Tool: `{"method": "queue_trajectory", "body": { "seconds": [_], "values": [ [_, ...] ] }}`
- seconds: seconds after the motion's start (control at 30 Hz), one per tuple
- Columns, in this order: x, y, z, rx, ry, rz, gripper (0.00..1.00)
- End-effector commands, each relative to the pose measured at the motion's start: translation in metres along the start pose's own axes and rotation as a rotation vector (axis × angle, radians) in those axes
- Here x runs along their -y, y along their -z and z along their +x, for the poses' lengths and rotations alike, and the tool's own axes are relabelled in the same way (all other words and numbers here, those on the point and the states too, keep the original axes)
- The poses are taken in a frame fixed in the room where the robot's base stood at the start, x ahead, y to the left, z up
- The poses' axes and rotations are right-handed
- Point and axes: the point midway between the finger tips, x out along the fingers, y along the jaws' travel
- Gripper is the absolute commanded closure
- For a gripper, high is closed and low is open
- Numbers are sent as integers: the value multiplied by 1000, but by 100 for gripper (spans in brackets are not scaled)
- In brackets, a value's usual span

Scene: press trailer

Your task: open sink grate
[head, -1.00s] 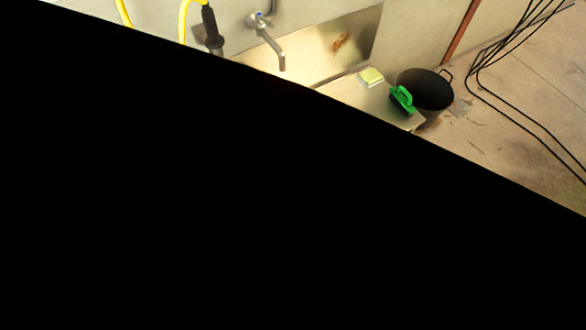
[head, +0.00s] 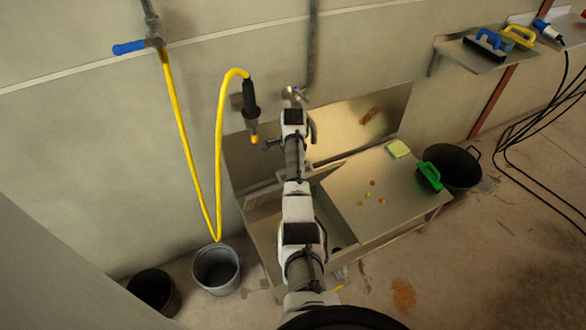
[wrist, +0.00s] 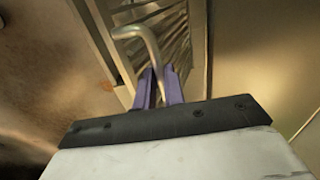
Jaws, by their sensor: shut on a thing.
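The slatted metal sink grate (wrist: 180,45) shows at the top middle of the wrist view. A bent metal rod, which looks like its handle (wrist: 150,45), runs down between the purple fingers of my gripper (wrist: 160,88). The fingers are shut on this rod, and their tips point toward the slats. In the head view my arm reaches over the steel sink (head: 265,235), and the fingers are hidden. A tilted edge, perhaps the grate's, shows beside the arm there, but its angle is unclear.
The steel counter (head: 345,200) holds a yellow sponge (head: 398,148) and a green-handled brush (head: 429,176). A black bucket (head: 452,168) stands to its right. A yellow hose (head: 177,130) hangs over a grey bucket (head: 216,268) at left. Cables lie on the right floor.

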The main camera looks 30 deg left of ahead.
Motion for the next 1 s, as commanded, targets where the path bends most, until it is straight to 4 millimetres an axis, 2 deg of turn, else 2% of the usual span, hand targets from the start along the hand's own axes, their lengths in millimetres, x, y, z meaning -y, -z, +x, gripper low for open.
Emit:
{"method": "queue_trajectory", "body": {
  "seconds": [0.03,0.47,0.5,0.63,1.0],
  "values": [
    [-3,-5,9,9,-11,-2,100],
    [-3,-5,9,10,-13,-4,100],
    [-3,-5,9,10,-13,-4,84],
    [-2,-4,7,8,-10,-3,67],
    [0,-1,-1,4,-5,-1,67]
  ]
}}
